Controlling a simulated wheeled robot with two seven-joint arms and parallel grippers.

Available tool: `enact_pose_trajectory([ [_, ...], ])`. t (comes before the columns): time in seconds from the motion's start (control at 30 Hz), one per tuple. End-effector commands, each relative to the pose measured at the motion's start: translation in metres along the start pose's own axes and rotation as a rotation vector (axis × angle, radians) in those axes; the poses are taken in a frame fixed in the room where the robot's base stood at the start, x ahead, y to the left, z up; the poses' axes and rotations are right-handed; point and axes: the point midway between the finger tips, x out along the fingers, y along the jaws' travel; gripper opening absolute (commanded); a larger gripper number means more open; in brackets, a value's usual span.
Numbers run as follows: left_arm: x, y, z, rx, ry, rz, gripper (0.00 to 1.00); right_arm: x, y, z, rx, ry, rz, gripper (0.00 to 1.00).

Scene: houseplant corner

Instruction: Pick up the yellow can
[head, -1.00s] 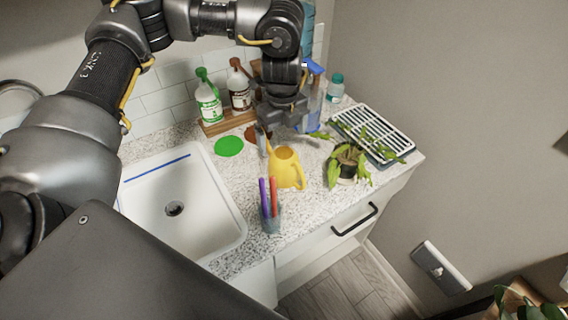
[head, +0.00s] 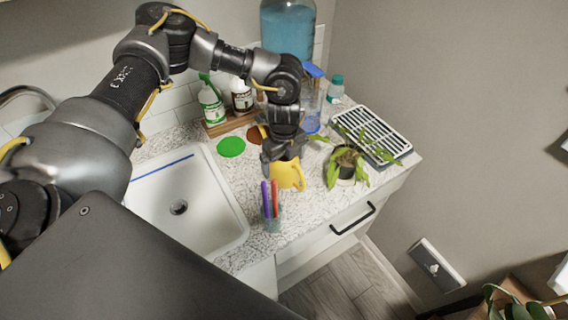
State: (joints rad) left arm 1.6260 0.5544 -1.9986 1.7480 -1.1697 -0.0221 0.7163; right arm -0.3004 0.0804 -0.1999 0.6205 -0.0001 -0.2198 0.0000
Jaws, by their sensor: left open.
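The yellow can (head: 290,176) is a small watering can standing upright on the speckled counter, right of the sink. My left gripper (head: 276,160) is right at the can's top and left side, pointing down, with its jaws open. It covers the upper left of the can, so I cannot tell whether the fingers touch it. My right gripper is not in view.
A cup with purple and red pens (head: 271,207) stands just in front of the can. A potted plant (head: 346,166) and a drying rack (head: 370,135) are to the right. Bottles (head: 212,104) stand on a wooden tray behind. The sink (head: 178,207) is at left.

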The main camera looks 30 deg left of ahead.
Motion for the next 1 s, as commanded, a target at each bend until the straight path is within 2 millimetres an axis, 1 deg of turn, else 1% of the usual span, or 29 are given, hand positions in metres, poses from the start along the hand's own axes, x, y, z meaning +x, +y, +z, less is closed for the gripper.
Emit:
enact_pose_trajectory([
  [0.13,0.0,0.0,0.0,0.0,0.0,0.0,0.99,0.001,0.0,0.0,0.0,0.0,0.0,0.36],
  [0.4,0.0,0.0,0.0,-0.001,0.0,0.0,0.63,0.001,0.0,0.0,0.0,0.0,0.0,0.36],
  [0.43,0.0,0.0,0.0,-0.001,0.0,0.0,0.59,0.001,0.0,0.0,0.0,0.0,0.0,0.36],
  [0.47,-0.001,0.0,0.0,-0.001,0.0,-0.001,0.58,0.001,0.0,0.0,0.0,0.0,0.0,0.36],
  [0.67,-0.001,0.0,0.0,-0.001,0.0,-0.001,0.58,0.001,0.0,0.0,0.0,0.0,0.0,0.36],
  [0.77,-0.007,-0.001,0.0,-0.001,0.0,-0.003,0.58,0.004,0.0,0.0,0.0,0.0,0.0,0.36],
  [0.87,-0.021,-0.001,0.001,-0.001,-0.001,-0.005,0.58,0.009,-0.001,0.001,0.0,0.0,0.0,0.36],
  [1.0,-0.05,-0.001,0.0,0.001,-0.001,-0.006,0.58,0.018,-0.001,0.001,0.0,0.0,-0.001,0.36],
])
